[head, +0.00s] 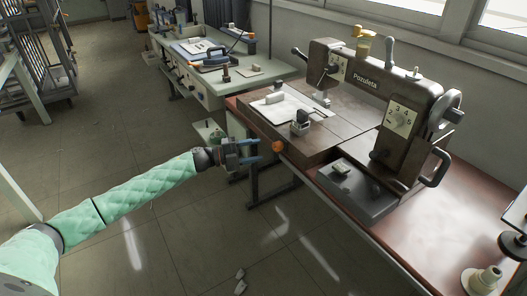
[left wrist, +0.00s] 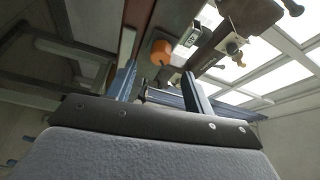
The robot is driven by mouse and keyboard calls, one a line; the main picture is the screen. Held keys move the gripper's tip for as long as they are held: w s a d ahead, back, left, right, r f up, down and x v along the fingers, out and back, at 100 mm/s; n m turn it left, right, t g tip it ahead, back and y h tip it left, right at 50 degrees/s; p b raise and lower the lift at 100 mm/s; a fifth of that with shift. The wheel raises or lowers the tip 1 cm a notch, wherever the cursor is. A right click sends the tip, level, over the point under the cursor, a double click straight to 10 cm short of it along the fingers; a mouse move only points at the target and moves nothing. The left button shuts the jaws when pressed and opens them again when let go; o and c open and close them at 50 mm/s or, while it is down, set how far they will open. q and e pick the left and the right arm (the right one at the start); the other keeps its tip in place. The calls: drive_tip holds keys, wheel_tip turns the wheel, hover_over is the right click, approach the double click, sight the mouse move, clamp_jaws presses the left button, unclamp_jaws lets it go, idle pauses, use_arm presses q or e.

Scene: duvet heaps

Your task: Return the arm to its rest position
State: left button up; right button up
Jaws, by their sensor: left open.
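My left arm, in a quilted mint-green cover, reaches in from the lower left of the head view. Its gripper (head: 252,152) is held out over the floor, just left of the sewing machine table. The two blue fingers are apart with nothing between them. In the left wrist view the open fingers (left wrist: 160,88) point up toward the table's underside and edge. An orange knob (head: 278,147) on the machine base is just right of the fingertips; it also shows in the left wrist view (left wrist: 161,52). My right gripper is not in view.
A large brown sewing machine (head: 400,93) stands on a reddish-brown table (head: 440,240) at the right. A pale green workbench (head: 212,88) with tools is behind. A metal rack (head: 42,62) stands at the upper left. The tiled floor is mostly clear, with small pale scraps (head: 240,280).

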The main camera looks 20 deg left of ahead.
use_arm(q)
drive_tip(key=shift+s+a, duration=0.25)
drive_tip(key=shift+a, duration=0.15)
drive_tip(key=shift+w, duration=0.1)
